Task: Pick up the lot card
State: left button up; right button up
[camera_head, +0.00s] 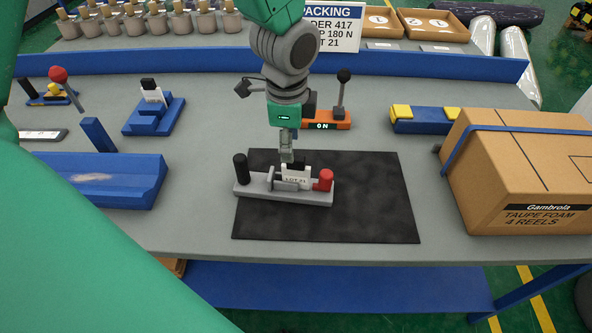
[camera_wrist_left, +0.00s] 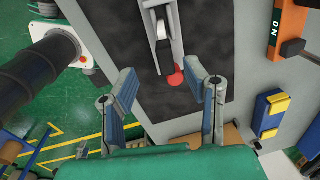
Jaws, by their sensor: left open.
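My right gripper is out of view.
A taped cardboard box (camera_head: 520,165) stands at the right of the bench. Behind the mat is an orange switch unit (camera_head: 335,122) with an upright lever. A blue stand (camera_head: 155,118) with a white card and a blue block (camera_head: 110,178) are at the left.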

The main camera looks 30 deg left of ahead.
aim_at(296, 159)
pick_arm(q)
jog(key=shift+w+a+f, duration=0.1)
jog(key=shift+w+f, duration=0.2)
jog(key=shift+f, duration=0.6)
jog(key=f, duration=0.2)
jog(key=d+f, duration=0.1)
jog(key=shift+w+f, duration=0.25)
jog(key=shift+f, duration=0.15)
jog(key=shift+w+a+f, duration=0.1)
jog(key=shift+w+f, duration=0.1)
jog(key=shift+f, duration=0.35)
jog(key=shift+a, duration=0.25)
jog(key=shift+s+a, duration=0.1)
jog(key=shift+a, duration=0.05)
grip_shut()
